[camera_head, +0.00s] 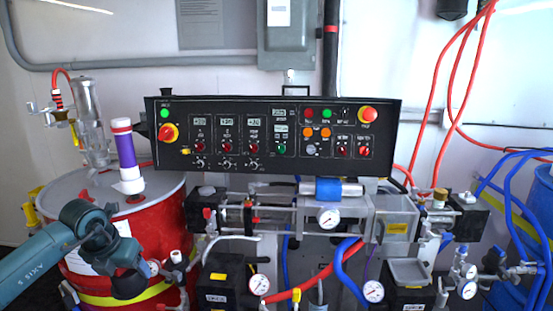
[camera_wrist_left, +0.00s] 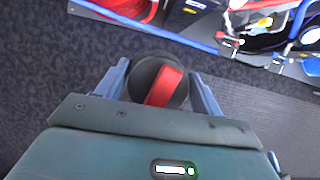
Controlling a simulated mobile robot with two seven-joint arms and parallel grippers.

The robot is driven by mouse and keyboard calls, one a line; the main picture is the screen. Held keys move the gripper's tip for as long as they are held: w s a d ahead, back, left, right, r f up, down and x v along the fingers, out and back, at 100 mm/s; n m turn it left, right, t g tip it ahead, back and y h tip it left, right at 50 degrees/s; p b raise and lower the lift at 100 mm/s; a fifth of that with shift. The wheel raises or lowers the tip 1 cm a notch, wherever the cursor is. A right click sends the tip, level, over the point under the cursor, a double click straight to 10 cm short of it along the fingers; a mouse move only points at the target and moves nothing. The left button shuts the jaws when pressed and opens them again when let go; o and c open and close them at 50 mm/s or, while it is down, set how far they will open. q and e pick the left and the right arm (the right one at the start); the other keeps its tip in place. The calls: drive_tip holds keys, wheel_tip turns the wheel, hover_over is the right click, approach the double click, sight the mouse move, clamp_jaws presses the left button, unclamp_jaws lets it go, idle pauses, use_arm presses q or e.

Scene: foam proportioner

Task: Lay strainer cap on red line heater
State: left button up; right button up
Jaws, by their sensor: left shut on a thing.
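My left gripper (camera_wrist_left: 161,84) is shut on a round black cap with a broad red stripe (camera_wrist_left: 165,88), which looks like the strainer cap. Its fingers sit on either side of the cap, over dark floor. In the head view my left wrist (camera_head: 100,240) is in front of the red drum; the fingers and cap cannot be made out there. A black box with a yellow label (camera_head: 222,284), standing low right of the drum near a red hose, looks like the red line heater; the cap is apart from it. My right gripper is not in view.
The red drum (camera_head: 160,204) carries a purple and white pump (camera_head: 127,160). A black control panel (camera_head: 270,135) spans the middle. Gauges, pipes and red and blue hoses crowd the space below it. A second black box (camera_head: 408,298) stands further right.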

use_arm(q)
drive_tip(key=s+d+m+g, duration=0.4)
drive_tip(key=s+d+m, duration=0.3)
drive_tip(key=m, duration=1)
drive_tip(key=s+d+m+g, duration=0.4)
drive_tip(key=s+d+m, duration=0.3)
drive_tip(key=m, duration=1.1)
drive_tip(key=s, duration=0.4)
drive_tip(key=shift+r+g, duration=0.15)
drive_tip(key=shift+g, duration=0.25)
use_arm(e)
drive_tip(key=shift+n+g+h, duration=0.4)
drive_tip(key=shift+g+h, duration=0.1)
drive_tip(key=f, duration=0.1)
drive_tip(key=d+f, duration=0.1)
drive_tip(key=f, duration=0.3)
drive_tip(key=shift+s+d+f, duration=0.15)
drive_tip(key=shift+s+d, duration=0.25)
use_arm(q)
drive_tip(key=shift+s+d, duration=0.1)
